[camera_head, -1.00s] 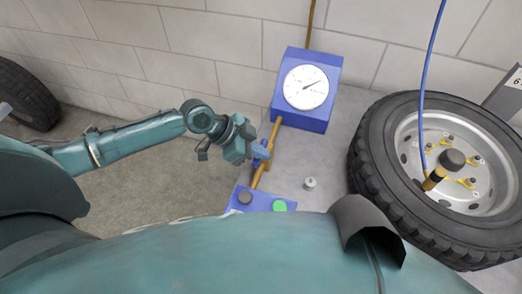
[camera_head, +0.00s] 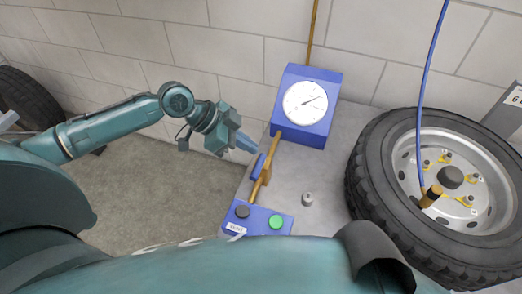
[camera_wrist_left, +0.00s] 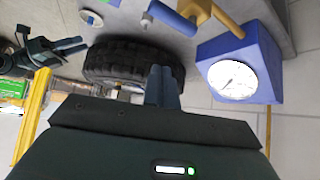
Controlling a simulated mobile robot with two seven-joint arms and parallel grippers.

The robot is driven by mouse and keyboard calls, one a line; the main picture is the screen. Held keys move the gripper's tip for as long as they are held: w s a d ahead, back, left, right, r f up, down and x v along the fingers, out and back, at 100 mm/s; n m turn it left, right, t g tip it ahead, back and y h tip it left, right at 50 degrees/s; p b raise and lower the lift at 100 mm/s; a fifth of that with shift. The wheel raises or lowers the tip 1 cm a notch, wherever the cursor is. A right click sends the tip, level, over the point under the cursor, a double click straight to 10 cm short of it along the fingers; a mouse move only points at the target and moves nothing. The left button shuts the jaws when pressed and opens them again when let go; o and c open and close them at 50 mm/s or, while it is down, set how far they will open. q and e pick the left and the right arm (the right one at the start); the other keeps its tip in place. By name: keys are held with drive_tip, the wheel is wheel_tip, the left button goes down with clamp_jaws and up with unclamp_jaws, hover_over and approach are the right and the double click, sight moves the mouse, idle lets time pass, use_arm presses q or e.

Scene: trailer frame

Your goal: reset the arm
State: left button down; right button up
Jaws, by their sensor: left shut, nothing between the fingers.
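My left gripper (camera_head: 245,144) is shut and empty in the head view. It hangs up and left of the blue valve handle (camera_head: 257,166) on the brass pipe, with a gap between them. Its closed fingers also show in the left wrist view (camera_wrist_left: 162,85). My left arm reaches in from the left, bent at the elbow. My right gripper is not in the head view. A dark gripper with blue-grey fingers (camera_wrist_left: 68,45) shows at the left of the left wrist view and looks like my right one; its fingers appear slightly apart.
A blue gauge box (camera_head: 307,105) stands at the wall behind the pipe. A control box with a black and a green button (camera_head: 258,219) is in front. A small metal cap (camera_head: 307,199) lies on the grey surface.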

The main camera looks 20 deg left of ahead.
use_arm(q)
drive_tip(key=s+d+f+n+t, duration=0.2)
drive_tip(key=f, duration=0.1)
drive_tip(key=s+d+f+n+t, duration=0.2)
drive_tip(key=s+d+f, duration=0.1)
drive_tip(key=s+d+f+n+t+y, duration=0.1)
drive_tip(key=s+d+f+n+t, duration=0.1)
drive_tip(key=f+n, duration=0.1)
drive_tip(key=shift+s+d+f+p, duration=0.3)
drive_tip(key=shift+s+f+p, duration=0.1)
drive_tip(key=shift+f, duration=0.1)
drive_tip(key=s+a+f+n+y, duration=0.1)
drive_tip(key=s, duration=0.1)
drive_tip(key=s+a+n+t+y, duration=0.1)
drive_tip(key=s, duration=0.1)
drive_tip(key=s+a+f+n+y, duration=0.1)
drive_tip(key=s, duration=0.1)
drive_tip(key=shift+a+f+n+y, duration=0.3)
